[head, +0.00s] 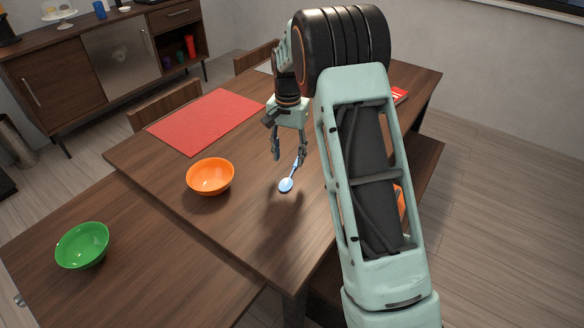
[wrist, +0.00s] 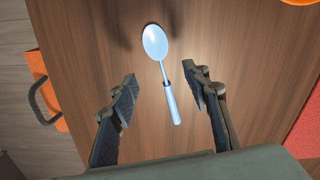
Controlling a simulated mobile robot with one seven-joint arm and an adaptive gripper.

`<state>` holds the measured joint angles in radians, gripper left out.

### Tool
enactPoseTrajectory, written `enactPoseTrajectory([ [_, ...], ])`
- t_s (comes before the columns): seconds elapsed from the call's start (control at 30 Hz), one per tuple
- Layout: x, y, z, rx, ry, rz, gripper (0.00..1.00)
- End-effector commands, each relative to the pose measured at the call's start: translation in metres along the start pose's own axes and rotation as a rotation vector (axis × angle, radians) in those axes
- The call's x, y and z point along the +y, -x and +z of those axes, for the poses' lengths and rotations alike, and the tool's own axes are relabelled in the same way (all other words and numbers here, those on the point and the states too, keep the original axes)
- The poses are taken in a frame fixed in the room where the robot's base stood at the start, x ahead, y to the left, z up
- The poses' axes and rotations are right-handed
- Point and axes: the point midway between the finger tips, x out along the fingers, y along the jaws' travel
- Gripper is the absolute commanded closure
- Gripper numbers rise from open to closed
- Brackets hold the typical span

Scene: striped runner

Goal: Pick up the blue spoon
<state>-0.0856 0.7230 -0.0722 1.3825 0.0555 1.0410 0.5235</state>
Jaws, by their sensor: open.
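The blue spoon (head: 287,183) lies on the wooden table (head: 240,235), to the right of the orange bowl. In the wrist view the spoon (wrist: 156,48) has its bowl away from my gripper and its handle pointing back between the fingers. My gripper (head: 289,158) is open and empty above the spoon's handle end. In the wrist view the two fingertips of my gripper (wrist: 160,78) stand apart on either side of the handle, not touching it.
An orange bowl (head: 210,177) stands left of the spoon. A red mat (head: 206,121) lies farther back. A green bowl (head: 82,245) stands on a lower wooden surface at the left. An orange object with a grey handle (wrist: 53,103) shows beside the table edge. The table around the spoon is clear.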

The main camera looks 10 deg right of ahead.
Motion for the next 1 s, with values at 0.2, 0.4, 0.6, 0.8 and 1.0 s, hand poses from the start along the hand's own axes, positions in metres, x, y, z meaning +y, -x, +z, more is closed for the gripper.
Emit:
enactPoseTrajectory([
  [0.2,0.0,-0.022,-0.001,0.001,-0.001,-0.001,0.56],
  [0.4,0.001,-0.039,-0.002,0.0,-0.001,0.0,0.56],
  [0.6,0.001,-0.069,-0.004,0.0,-0.001,0.0,0.56],
  [0.8,0.0,-0.074,-0.005,0.003,-0.001,-0.002,0.56],
  [1.0,0.0,-0.074,-0.005,0.003,-0.001,-0.002,0.7],
])
